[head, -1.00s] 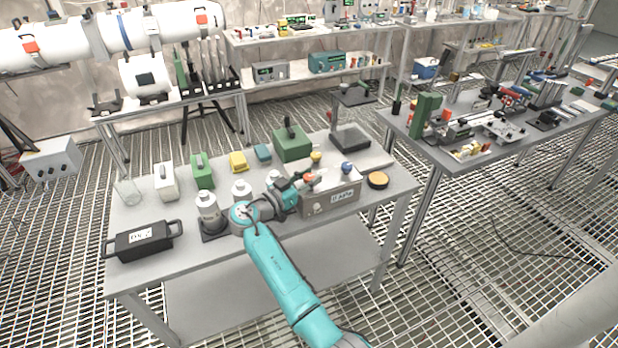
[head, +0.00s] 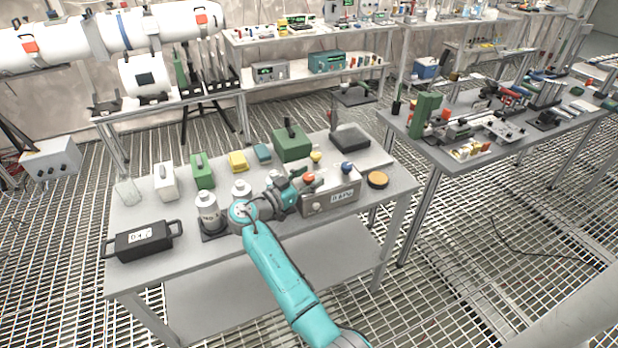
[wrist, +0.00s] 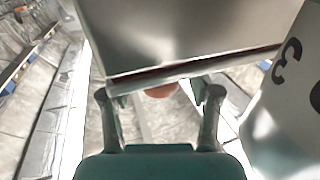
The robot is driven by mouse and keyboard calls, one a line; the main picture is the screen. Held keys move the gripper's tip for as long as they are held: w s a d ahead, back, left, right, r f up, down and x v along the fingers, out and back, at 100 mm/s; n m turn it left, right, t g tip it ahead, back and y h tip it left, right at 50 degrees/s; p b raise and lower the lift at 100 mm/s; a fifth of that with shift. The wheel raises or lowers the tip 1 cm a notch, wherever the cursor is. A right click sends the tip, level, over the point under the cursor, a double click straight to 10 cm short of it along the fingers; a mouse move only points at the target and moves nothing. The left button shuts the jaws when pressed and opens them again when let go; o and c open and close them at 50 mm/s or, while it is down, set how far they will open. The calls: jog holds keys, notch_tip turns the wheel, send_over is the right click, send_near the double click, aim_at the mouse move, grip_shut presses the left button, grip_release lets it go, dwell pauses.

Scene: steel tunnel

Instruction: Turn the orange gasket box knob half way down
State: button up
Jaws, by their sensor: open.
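The gasket box (head: 318,203) is a grey box with a label on its front, near the right part of the front table. Its orange knob (head: 308,178) sits at the left of its top, with a yellow knob (head: 316,156) and a blue knob (head: 347,168) further along. My gripper (head: 301,181) is open, just left of the orange knob. In the wrist view, my gripper (wrist: 160,97) has its two fingers spread. A small part of the orange knob (wrist: 161,91) shows between them, mostly hidden by a grey edge in front. Contact cannot be told.
A white bottle (head: 208,212) stands left of my gripper, and a green box (head: 291,144) stands behind it. A black handled case (head: 143,241) lies at the table's left front.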

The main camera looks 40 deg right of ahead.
aim_at(309, 176)
notch_tip(309, 176, up, 10)
jog(key=shift+f, duration=0.1)
dwell(0.4)
